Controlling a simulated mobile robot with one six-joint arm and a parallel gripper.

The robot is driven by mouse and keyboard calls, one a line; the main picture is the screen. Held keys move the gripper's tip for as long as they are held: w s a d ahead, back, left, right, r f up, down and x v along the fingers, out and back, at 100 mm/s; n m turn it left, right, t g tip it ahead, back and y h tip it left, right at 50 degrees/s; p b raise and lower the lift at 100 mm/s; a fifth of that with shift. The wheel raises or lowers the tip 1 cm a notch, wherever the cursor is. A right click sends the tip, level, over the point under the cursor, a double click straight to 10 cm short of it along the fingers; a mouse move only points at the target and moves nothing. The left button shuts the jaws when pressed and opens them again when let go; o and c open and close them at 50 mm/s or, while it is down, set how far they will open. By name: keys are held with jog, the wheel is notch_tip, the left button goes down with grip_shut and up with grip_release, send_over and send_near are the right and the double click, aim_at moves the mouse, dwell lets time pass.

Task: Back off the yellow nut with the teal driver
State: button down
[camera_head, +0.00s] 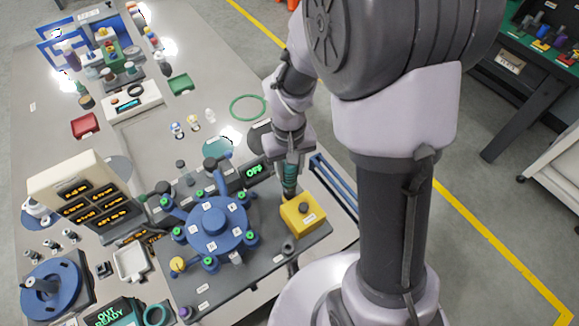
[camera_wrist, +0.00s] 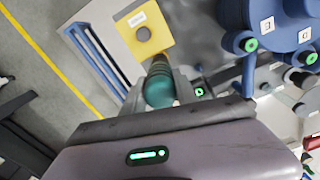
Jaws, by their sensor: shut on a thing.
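The teal driver (camera_head: 290,176) is held between the jaws of my gripper (camera_head: 290,162), which is shut on it. In the wrist view the driver's teal handle (camera_wrist: 160,86) sits between the two fingers (camera_wrist: 161,92), with its lower end beside a yellow block. The handle hides what lies directly beneath it, so I cannot tell whether its tip touches anything. A small round yellow piece (camera_head: 178,264), apparently the yellow nut, sits at the lower left of the blue hub fixture (camera_head: 214,228). My gripper is at the fixture's opposite, upper right side.
The yellow block (camera_head: 303,217), with a dark round knob and a label, stands right of the hub; it also shows in the wrist view (camera_wrist: 155,48). Blue rails (camera_head: 333,184) lie right of it. An "OFF" display (camera_head: 254,171) stands close left of my gripper.

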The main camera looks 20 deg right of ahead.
jog(key=shift+f+b, duration=0.75)
jog(key=shift+f, duration=0.2)
dwell(1.3)
jog(key=shift+r+p, duration=0.45)
jog(key=shift+r, duration=0.05)
dwell(2.7)
notch_tip(320, 180, up, 5)
jog(key=p, duration=0.4)
